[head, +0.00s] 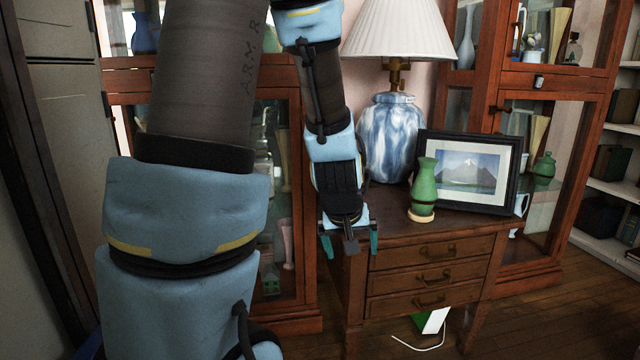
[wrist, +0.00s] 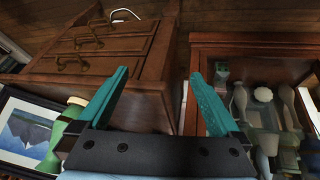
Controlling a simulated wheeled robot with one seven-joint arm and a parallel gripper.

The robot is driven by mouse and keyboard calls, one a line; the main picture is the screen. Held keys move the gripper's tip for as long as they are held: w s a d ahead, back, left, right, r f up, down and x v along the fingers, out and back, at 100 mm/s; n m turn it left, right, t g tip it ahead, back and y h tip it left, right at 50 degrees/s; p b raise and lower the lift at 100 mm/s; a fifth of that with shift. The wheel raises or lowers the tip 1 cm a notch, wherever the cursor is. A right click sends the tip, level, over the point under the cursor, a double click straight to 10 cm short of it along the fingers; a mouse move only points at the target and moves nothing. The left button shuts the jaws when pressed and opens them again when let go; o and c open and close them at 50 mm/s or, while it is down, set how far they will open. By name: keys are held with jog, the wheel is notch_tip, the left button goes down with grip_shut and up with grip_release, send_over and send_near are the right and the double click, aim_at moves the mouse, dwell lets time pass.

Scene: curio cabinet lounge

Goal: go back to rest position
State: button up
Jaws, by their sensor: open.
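The wrist view also shows the table's side and drawers (wrist: 105,45) beyond the fingers. A green vase (head: 423,188) stands upright on the table, to the right of my gripper and apart from it. My arm covers part of the left of the head view.
A white-shaded lamp with a blue and white base (head: 392,138) and a framed mountain picture (head: 468,172) stand on the table. Glass cabinets (head: 305,215) stand behind on both sides. A white and green object (head: 433,321) and a cable lie on the floor under the table.

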jog(key=s+a+r+g+y+p, duration=0.1)
jog(key=s+a+g, duration=0.1)
jog(key=s+a, duration=0.35)
jog(key=s+a+r+g+y, duration=0.1)
jog(key=s+a+r+g, duration=0.1)
jog(key=a, duration=0.6)
notch_tip(320, 180, up, 33)
jog(key=p, duration=3.3)
jog(key=shift+d+f+m, duration=0.15)
jog(key=shift+m, duration=0.25)
